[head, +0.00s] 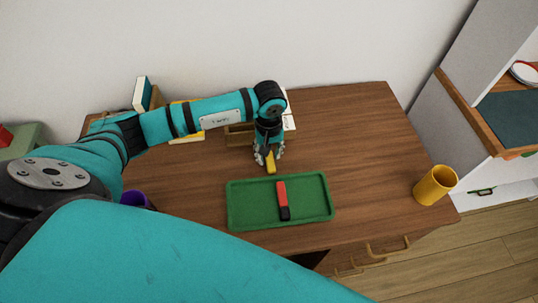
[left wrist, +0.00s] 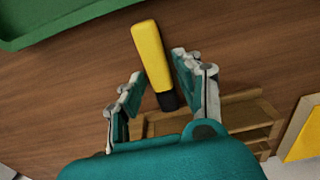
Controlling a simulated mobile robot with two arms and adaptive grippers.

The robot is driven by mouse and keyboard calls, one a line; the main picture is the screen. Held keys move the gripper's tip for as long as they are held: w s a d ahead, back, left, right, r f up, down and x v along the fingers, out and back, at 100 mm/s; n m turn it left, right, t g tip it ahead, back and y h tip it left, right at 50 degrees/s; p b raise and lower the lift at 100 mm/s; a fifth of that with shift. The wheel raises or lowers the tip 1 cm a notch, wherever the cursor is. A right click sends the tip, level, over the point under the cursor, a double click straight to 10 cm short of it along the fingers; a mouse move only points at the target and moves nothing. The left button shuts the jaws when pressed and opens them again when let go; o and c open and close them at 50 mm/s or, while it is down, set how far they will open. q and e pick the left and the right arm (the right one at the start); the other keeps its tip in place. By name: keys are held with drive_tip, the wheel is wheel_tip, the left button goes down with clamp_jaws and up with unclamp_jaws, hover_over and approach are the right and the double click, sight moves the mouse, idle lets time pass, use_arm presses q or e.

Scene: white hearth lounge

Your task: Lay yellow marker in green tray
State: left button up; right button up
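The yellow marker (head: 271,163) with a black end is between the fingers of my left gripper (head: 269,155), behind the tray. My right gripper is not in view.
A red and black marker (head: 282,198) lies in the tray's middle, with bare floor on both sides. A yellow cup (head: 436,185) stands at the table's right edge, a purple cup (head: 134,198) at the left. A wooden organizer (head: 238,137) stands behind my gripper.

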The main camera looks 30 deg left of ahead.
use_arm(q)
drive_tip(key=c, duration=0.6)
drive_tip(key=shift+r, duration=0.1)
drive_tip(key=shift+r, duration=0.5)
wheel_tip(320, 180, up, 2)
drive_tip(key=shift+r+b, duration=0.25)
drive_tip(key=shift+b, duration=0.35)
drive_tip(key=r+b, duration=0.1)
drive_tip(key=b, duration=0.2)
hover_over(271, 209)
drive_tip(key=shift+w+a, duration=0.25)
drive_tip(key=shift+w, duration=0.2)
drive_tip(key=shift+s+d+r, duration=0.15)
drive_tip(key=shift+s+d, duration=0.1)
drive_tip(key=shift+s, duration=0.25)
drive_tip(key=shift+w+a+r+m+p, duration=0.35)
drive_tip(key=shift+w+a+r+m, duration=0.4)
drive_tip(key=shift+r+m, duration=0.8)
drive_tip(key=shift+w+a+r+m+p, duration=0.3)
drive_tip(key=shift+w+a+r+m, duration=0.5)
drive_tip(key=shift+r, duration=1.4)
drive_tip(key=shift+w+a+r+m+p, duration=0.35)
drive_tip(key=shift+w+a+r+m, duration=0.25)
drive_tip(key=shift+r+m, duration=1)
